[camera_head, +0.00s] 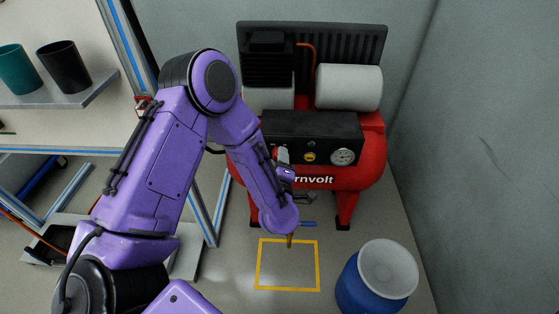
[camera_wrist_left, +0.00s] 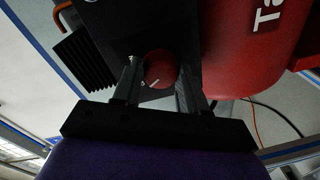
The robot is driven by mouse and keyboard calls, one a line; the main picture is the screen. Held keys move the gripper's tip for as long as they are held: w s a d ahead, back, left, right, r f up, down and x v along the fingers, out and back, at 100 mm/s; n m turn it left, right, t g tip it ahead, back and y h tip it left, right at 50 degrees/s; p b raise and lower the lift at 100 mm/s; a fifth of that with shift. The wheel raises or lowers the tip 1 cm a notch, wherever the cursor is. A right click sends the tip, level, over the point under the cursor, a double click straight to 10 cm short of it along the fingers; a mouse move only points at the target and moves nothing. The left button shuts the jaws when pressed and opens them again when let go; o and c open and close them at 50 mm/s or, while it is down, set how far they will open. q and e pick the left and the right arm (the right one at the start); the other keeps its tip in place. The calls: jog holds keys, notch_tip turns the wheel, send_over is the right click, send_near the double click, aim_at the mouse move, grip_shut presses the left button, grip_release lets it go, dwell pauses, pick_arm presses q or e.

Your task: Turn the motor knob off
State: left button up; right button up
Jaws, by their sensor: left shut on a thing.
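The red compressor (camera_head: 370,150) stands against the back wall, with a black control panel (camera_head: 325,127) on its front. In the left wrist view the red round motor knob (camera_wrist_left: 160,66) on the dark panel shows a white pointer line. My left gripper (camera_head: 284,158) reaches the left part of the panel from the front. In the wrist view its two dark fingers are on either side of the knob, shut on it. The arm and gripper hide the knob in the head view. My right gripper is not in view.
A round gauge (camera_head: 343,157) and a small yellow control (camera_head: 310,157) are on the panel, right of my gripper. A blue barrel (camera_head: 362,288) stands at front right. A yellow floor square (camera_head: 287,289) is empty. A shelf (camera_head: 95,90) with two cups is at left.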

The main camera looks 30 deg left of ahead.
pick_arm(q)
jog(key=o, duration=1)
jog(key=shift+w+d, duration=0.1)
jog(key=shift+o, duration=0.2)
jog(key=p+v, duration=0.1)
jog(key=v, duration=0.9)
jog(key=shift+s, duration=0.25)
jog(key=shift+d, duration=0.1)
